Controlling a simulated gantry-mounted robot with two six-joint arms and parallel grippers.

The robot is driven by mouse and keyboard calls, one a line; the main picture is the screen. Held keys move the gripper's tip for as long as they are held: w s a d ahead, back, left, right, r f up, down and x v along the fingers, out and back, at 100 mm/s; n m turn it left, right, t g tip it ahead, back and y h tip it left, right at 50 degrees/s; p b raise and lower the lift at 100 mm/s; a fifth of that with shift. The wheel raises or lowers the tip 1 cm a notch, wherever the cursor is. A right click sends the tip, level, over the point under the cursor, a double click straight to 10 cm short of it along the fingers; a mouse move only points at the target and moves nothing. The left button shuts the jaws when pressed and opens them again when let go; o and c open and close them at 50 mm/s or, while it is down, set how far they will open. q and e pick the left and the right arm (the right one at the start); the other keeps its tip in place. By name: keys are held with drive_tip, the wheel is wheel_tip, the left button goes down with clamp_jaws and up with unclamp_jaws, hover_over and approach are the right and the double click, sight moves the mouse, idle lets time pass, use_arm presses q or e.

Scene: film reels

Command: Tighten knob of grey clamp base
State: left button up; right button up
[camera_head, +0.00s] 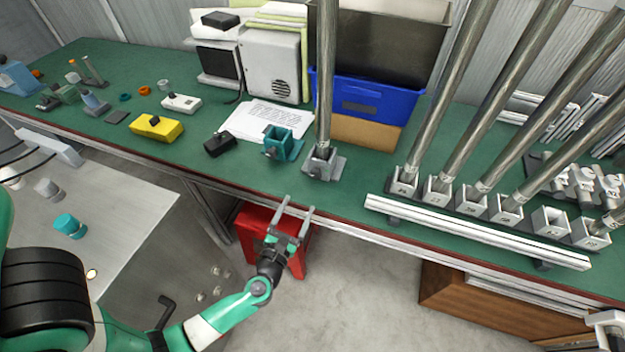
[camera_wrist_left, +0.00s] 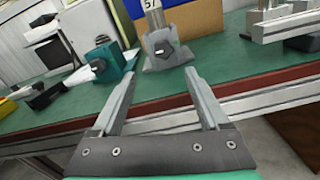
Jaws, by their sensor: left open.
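The grey clamp base (camera_head: 323,163) stands near the front edge of the green bench, with a tall metal pole (camera_head: 326,75) upright in it. In the left wrist view the clamp base (camera_wrist_left: 166,56) shows ahead, with a dark knob (camera_wrist_left: 165,47) on its near face. My left gripper (camera_head: 298,206) is open and empty, in front of the bench edge and short of the clamp base. Its two fingers (camera_wrist_left: 161,78) point toward the base, not touching it. My right gripper is not clearly in view; a pale part shows at the bottom right corner.
A teal clamp base (camera_head: 284,142) stands just left of the grey one. A white rail (camera_head: 470,230) runs along the bench front to the right, before a row of grey bases with poles. A blue bin (camera_head: 366,100) stands behind. A red stool (camera_head: 262,222) is below.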

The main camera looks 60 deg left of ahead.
sight(315, 176)
use_arm(q)
drive_tip(key=b+x, duration=0.1)
drive_tip(key=x, duration=1)
drive_tip(key=shift+w+d+b, duration=0.2)
drive_tip(key=shift+w+b, duration=0.1)
drive_tip(key=shift+b, duration=0.05)
clamp_jaws()
